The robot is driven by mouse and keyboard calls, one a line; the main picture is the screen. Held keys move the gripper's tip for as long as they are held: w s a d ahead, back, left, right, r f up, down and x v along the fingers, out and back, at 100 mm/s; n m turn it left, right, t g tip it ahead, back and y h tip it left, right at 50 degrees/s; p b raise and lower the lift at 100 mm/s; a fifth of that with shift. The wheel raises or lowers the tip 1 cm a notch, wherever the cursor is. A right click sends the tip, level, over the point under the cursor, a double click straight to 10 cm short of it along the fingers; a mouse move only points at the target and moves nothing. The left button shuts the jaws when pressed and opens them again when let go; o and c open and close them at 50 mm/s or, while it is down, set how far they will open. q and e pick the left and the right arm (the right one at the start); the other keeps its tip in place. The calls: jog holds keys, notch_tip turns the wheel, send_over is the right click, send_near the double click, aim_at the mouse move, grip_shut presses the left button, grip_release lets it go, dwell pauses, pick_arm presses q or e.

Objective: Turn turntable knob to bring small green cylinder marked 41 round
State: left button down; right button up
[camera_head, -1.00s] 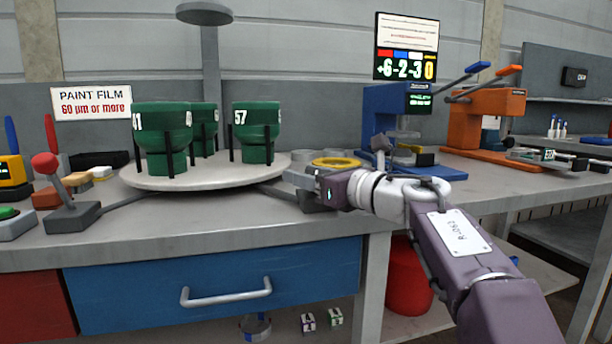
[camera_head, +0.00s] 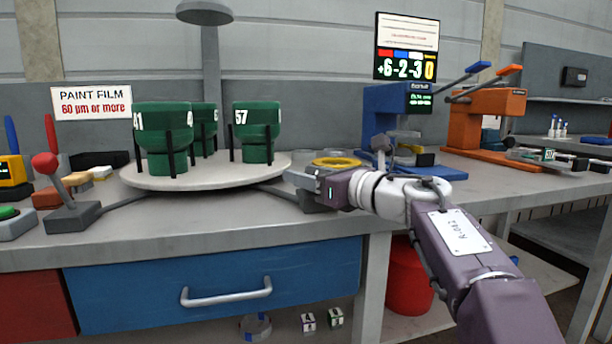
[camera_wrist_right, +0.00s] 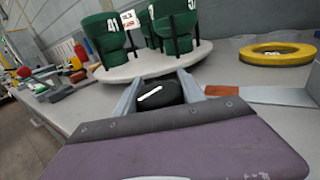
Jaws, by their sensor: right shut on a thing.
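The green cylinder marked 41 (camera_head: 162,128) stands on the left part of the white round turntable (camera_head: 200,184); it also shows in the right wrist view (camera_wrist_right: 102,38). The green cylinder marked 57 (camera_head: 256,128) stands on the right part, and a third green cylinder (camera_head: 203,122) stands behind them. My right gripper (camera_head: 300,178) is at the turntable's right front edge. In the right wrist view its two fingers are shut on a black knob with a white mark (camera_wrist_right: 158,95). My left gripper is not in view.
A yellow ring (camera_head: 337,162) lies behind my right gripper. A blue press (camera_head: 395,130) and an orange press (camera_head: 490,120) stand to the right. A red-balled lever (camera_head: 62,190) stands left of the turntable. The front strip of the bench is clear.

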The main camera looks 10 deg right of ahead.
jog(key=shift+f, duration=0.15)
dwell(0.6)
jog(key=o, duration=1.4)
jog(key=shift+c, duration=0.2)
